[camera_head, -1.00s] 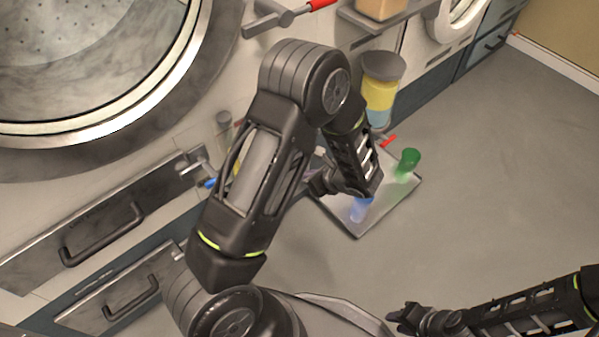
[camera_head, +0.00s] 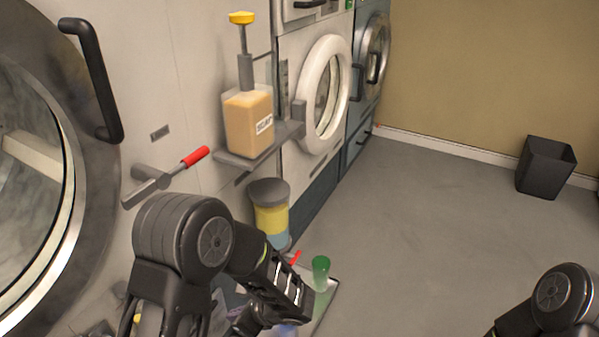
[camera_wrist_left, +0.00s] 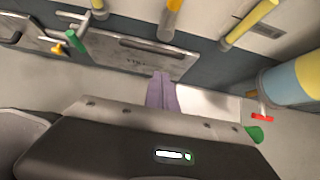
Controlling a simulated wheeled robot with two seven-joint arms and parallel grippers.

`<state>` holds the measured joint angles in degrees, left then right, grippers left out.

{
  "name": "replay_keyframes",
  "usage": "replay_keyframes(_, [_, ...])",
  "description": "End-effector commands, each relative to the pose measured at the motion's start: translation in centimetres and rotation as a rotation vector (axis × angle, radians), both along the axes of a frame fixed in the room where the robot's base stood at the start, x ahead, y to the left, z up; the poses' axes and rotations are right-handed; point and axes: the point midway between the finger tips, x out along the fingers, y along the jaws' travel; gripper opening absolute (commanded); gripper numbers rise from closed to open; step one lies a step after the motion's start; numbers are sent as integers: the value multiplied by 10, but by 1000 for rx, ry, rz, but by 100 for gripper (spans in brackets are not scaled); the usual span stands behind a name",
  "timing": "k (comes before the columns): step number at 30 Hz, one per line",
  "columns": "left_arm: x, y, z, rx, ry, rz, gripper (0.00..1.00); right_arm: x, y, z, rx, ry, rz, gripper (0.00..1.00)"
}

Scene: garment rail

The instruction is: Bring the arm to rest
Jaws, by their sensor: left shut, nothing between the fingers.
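My left arm comes up from the bottom left in the head view and bends down over the tray. Its gripper (camera_head: 240,322) is low in the picture, beside the tray, and partly cut off by the bottom edge. It is shut and empty. In the left wrist view the gripper's dark body fills the bottom, and a purple piece (camera_wrist_left: 162,95) shows just beyond it; I cannot tell what this is. Only a dark upper part of my right arm shows at the bottom right of the head view; its gripper is out of the picture.
A tray (camera_head: 325,300) with a green cup (camera_head: 320,272) lies near the arm. A yellow and blue jar (camera_head: 270,220), a pump bottle (camera_head: 248,122) on a shelf, and a red-tipped handle (camera_head: 195,157) line the machines. A dark bin (camera_head: 545,168) stands far right; the floor between is clear.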

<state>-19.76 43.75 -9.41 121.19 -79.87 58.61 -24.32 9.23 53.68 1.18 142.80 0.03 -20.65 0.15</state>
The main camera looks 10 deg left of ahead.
Motion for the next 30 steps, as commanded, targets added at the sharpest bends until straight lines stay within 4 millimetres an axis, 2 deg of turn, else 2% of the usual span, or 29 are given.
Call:
replay_keyframes(4, [0,-8,-7,-49,-18,17,0,0,0,0,0,0,0,27])
replay_keyframes(8, [-17,-37,-33,-216,-20,109,0,0,0,0,0,-1,0,27])
replay_keyframes(11, [-45,-78,-59,-411,-5,246,0,0,0,0,0,-1,0,27])
replay_keyframes(14, [-86,-130,-87,-652,14,489,0,0,0,0,0,-1,0,27])
replay_keyframes(16, [-113,-170,-102,-829,10,745,0,0,0,0,0,-1,0,27])
replay_keyframes(18, [-127,-197,-109,-957,-23,994,0,0,0,0,0,-1,0,27])
replay_keyframes(19, [-130,-204,-111,-997,-43,1093,0,0,0,0,0,-1,0,27])
replay_keyframes(22, [-133,-215,-117,-1083,-127,1389,0,0,0,0,0,-1,0,27])
replay_keyframes(26, [-141,-206,-127,-1101,-259,1718,0,0,0,0,0,-1,0,27])
replay_keyframes(30, [-176,-185,-143,-994,-315,1983,0,0,0,0,0,-1,0,27])
